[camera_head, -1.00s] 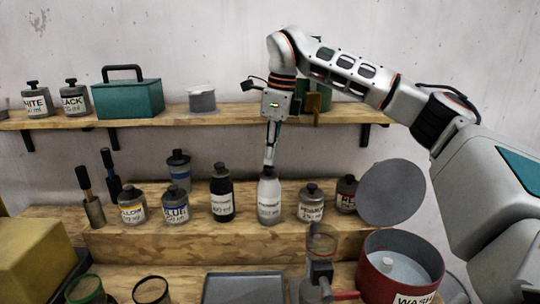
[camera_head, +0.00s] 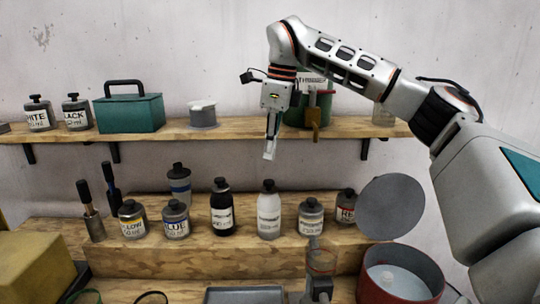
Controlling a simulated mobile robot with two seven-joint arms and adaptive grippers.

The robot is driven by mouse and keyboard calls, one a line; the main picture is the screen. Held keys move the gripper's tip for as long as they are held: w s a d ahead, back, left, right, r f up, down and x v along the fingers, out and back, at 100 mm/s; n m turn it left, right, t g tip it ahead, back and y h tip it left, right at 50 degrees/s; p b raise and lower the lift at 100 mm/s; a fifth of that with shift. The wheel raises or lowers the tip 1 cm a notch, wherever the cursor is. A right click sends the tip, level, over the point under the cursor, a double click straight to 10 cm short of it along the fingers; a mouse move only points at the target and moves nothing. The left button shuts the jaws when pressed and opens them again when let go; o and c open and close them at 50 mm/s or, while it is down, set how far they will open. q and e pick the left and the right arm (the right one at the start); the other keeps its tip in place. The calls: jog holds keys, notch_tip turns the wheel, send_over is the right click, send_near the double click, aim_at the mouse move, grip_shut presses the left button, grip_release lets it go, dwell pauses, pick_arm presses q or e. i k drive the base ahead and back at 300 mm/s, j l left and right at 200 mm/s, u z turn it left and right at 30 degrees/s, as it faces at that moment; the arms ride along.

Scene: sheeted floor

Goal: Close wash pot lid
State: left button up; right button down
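The wash pot (camera_head: 401,291) is a red round pot with a pale inside at the lower right. Its grey disc lid (camera_head: 391,207) stands up, tilted, at the pot's back left, so the pot is open. My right gripper (camera_head: 268,150) points down in front of the wall, above the white bottle and clear of it. It lies up and left of the lid. Its fingers look close together and nothing shows between them, but their gap is not clear. My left gripper is not in view.
A stepped wooden stand holds several bottles, including a white bottle (camera_head: 268,213) below the gripper and a red-labelled jar (camera_head: 346,205) beside the lid. A shelf behind carries a teal box (camera_head: 130,112) and a green can (camera_head: 318,105).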

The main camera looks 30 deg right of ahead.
aim_at(389, 207)
jog(key=k, duration=1)
